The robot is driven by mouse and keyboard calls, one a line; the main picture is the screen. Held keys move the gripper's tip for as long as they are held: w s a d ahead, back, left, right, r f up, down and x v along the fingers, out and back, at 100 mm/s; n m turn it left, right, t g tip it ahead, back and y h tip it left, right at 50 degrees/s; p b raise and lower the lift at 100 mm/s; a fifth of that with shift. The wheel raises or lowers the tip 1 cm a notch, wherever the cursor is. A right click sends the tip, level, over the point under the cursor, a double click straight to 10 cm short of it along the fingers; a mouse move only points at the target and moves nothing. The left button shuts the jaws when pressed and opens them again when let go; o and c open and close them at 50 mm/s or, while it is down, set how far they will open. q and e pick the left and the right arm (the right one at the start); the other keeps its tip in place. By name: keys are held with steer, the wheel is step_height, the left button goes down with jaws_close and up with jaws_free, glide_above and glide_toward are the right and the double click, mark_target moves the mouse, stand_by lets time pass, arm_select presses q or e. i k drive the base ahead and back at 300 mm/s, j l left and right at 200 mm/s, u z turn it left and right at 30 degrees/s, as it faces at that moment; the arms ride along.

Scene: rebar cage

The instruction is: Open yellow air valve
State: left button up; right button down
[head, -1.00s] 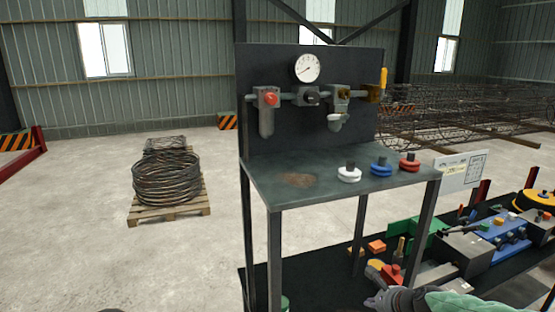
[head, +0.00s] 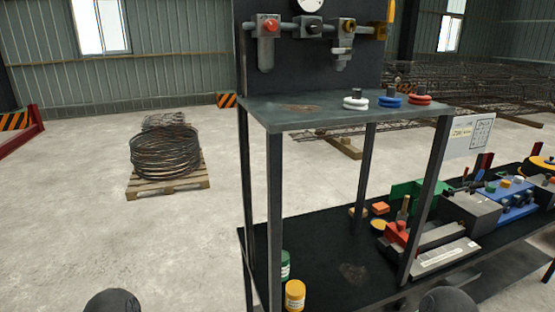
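The yellow air valve (head: 377,31) is at the upper right of the dark panel, at the right end of the pipe row. Its yellow handle (head: 391,10) stands upright and is cut by the top edge of the head view. A round gauge (head: 309,3) is partly cut off at the top. Dark rounded shapes show at the bottom edge, at the left and at the right of centre; they look like parts of my arms. No gripper fingers show, and neither gripper is near the valve.
The panel stands over a metal shelf (head: 300,118) with white (head: 356,103), blue (head: 391,100) and red (head: 421,100) round pieces. A lower black bench (head: 330,270) holds tools, boxes and a yellow jar (head: 295,295). Open floor lies left, around a pallet of wire coils (head: 166,152).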

mark_target(391, 5)
steer(key=i+l, duration=0.1)
steer(key=l, duration=0.4)
steer(key=i+l, duration=0.15)
steer(key=l, duration=0.4)
steer(key=i+l+u, duration=0.1)
steer(key=l, duration=0.4)
steer(key=i+l, duration=0.1)
steer(key=l, duration=0.45)
steer(key=i+l+u, duration=0.1)
steer(key=l, duration=0.5)
steer(key=i+l+u, duration=0.15)
steer(key=l, duration=0.5)
steer(key=i+l+u, duration=0.1)
steer(key=l, duration=0.55)
